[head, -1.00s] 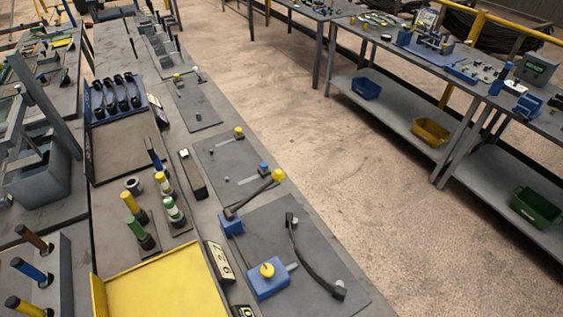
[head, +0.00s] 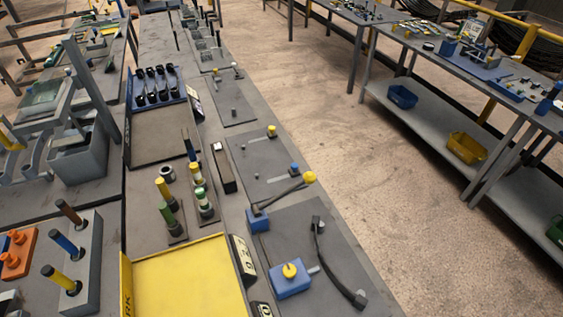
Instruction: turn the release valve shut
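A blue block with a round yellow knob (head: 290,271) on top sits on a dark plate at the front right of the long bench; it looks like the release valve. A short grey stub comes out of its right side. Behind it, a smaller blue block (head: 257,219) carries a dark lever with a yellow ball (head: 309,178) at its end, tilted up to the right. I cannot tell from the view how far the knob is turned. Neither of my grippers is in view.
A black hose (head: 320,250) curves over the plate right of the valve. A yellow tray (head: 190,280) and small gauge boxes (head: 242,260) stand to its left. Upright coloured handles (head: 167,195) stand farther left. Open floor lies right of the bench.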

